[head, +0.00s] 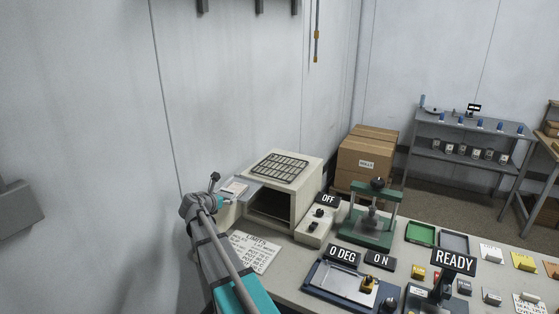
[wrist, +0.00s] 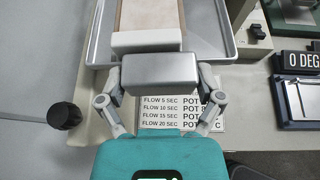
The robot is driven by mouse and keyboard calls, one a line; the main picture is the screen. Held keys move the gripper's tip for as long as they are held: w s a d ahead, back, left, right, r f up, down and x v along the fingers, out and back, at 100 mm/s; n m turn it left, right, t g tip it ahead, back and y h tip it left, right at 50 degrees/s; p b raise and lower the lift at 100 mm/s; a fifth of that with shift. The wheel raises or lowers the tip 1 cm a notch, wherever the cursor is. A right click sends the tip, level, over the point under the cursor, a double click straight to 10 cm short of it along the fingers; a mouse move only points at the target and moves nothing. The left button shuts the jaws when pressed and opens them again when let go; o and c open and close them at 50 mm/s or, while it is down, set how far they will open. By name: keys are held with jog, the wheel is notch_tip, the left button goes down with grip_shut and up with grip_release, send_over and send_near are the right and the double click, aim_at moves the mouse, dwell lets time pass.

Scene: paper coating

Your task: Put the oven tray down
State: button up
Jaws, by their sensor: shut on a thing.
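The oven tray (wrist: 226,45) is a shallow grey metal tray with raised rims at the top of the wrist view. My gripper (wrist: 160,80) is shut around a grey metal block (wrist: 160,73) that adjoins the white block and appears to be the tray's handle. In the head view my gripper (head: 226,203) is beside the left of the white oven (head: 308,177), with the tray (head: 257,183) against it. The oven front is open and dark inside. The tray's far end is hidden.
A dark rack (head: 280,167) lies on the oven top. A printed limits sheet (head: 254,252) lies on the bench before the oven. A green press (head: 368,222), a blue-edged plate (head: 345,287) and other small items crowd the bench rightward. A black knob (wrist: 64,116) is left of my gripper.

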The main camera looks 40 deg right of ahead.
jog(key=w+a+r+n+t+y+p, duration=0.1)
jog(key=w+a+r+n+t+p, duration=0.1)
jog(key=a+r+p, duration=0.7)
jog(key=shift+a+r+y+p, duration=0.35)
jog(key=shift+r+p, duration=1.6)
jog(key=shift+r, duration=0.45)
jog(key=shift+d, duration=0.2)
jog(key=shift+s+d, duration=0.1)
jog(key=shift+d, duration=0.15)
